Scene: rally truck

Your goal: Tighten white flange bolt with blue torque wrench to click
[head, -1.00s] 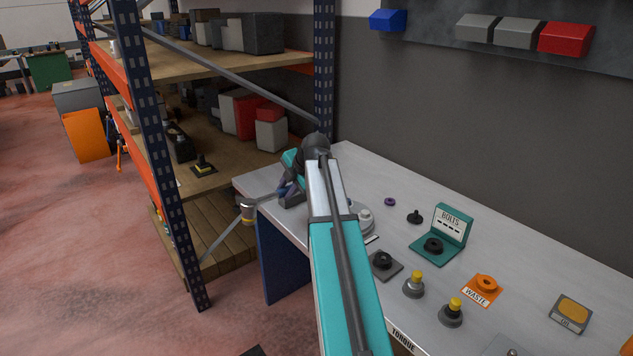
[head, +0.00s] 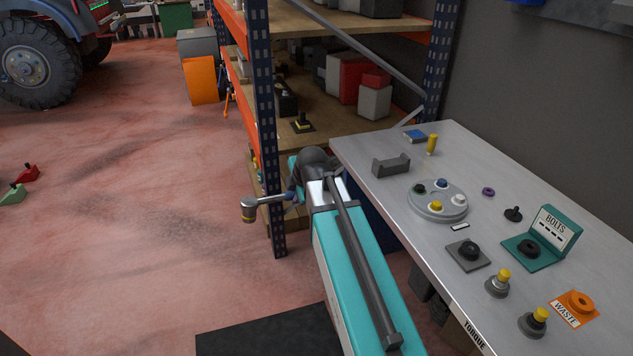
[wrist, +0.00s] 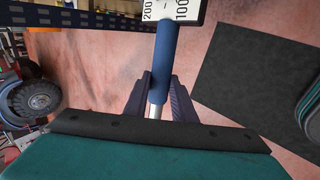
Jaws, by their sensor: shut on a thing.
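My gripper (wrist: 160,100) is shut on the blue handle of the torque wrench (wrist: 165,55), whose white scale shows at the top of the wrist view. In the head view my gripper (head: 296,194) holds the wrench out to the left, clear of the table and over the floor. The wrench's grey head with a yellow band (head: 249,209) points down. The white flange bolt (head: 459,200) sits at the right side of the round grey flange (head: 425,211) on the table, beside blue, yellow and green bolts. The wrench is well apart from the flange.
The grey table (head: 520,180) also carries a grey cradle-like block (head: 391,166), a yellow cylinder (head: 432,144), a bolts stand (head: 553,232) and an orange waste plate (head: 574,307). A shelf rack's blue post (head: 265,130) stands behind the wrench. Open floor (head: 120,230) lies left.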

